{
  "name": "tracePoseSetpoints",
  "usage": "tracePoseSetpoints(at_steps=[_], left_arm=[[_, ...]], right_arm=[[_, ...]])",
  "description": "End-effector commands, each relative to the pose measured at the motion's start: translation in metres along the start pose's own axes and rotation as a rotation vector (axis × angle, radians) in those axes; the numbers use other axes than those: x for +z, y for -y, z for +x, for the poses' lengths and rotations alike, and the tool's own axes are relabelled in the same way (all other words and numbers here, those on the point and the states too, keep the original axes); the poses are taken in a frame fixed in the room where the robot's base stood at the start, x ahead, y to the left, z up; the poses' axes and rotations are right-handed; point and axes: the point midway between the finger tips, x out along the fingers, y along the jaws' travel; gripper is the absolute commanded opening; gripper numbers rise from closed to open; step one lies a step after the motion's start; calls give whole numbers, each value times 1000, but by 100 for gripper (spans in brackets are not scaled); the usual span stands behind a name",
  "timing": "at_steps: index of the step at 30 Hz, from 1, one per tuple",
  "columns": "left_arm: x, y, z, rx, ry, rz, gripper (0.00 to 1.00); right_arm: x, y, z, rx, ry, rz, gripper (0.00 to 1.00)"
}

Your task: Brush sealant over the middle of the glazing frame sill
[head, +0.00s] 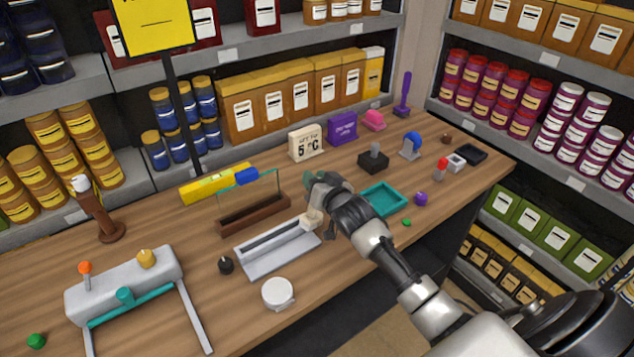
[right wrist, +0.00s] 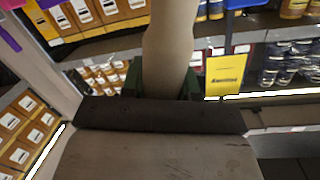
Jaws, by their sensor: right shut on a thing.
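The glazing frame appears to be the brown piece (head: 253,216) with a clear upright pane, left of centre on the bench in the head view. My right gripper (head: 314,181) is to the right of the frame, apart from it. It is shut on a brush, whose pale handle (right wrist: 172,45) shows between the green fingers in the right wrist view, with a dark band and a broad pale end nearer the camera. In the head view a pale part of the brush (head: 312,218) shows below the gripper. My left gripper is out of view.
A grey slotted tray (head: 278,248) lies in front of the frame. A teal tray (head: 384,200) is to the right of my gripper. A white round lid (head: 278,293) is near the front edge. A yellow bar (head: 217,184) lies behind the frame. Stocked shelves stand behind.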

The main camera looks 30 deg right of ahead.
Motion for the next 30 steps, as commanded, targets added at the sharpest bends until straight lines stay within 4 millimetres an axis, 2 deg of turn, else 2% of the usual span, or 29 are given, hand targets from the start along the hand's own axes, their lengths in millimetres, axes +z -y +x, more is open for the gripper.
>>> tracePoseSetpoints(at_steps=[1, 9, 30], left_arm=[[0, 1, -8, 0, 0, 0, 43], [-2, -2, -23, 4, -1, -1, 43], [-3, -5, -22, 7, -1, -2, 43]], right_arm=[[-9, 3, 0, 0, -1, 0, 6], [-27, 8, 4, 1, 0, 0, 6], [-27, 8, 4, 1, -1, 0, 6]])
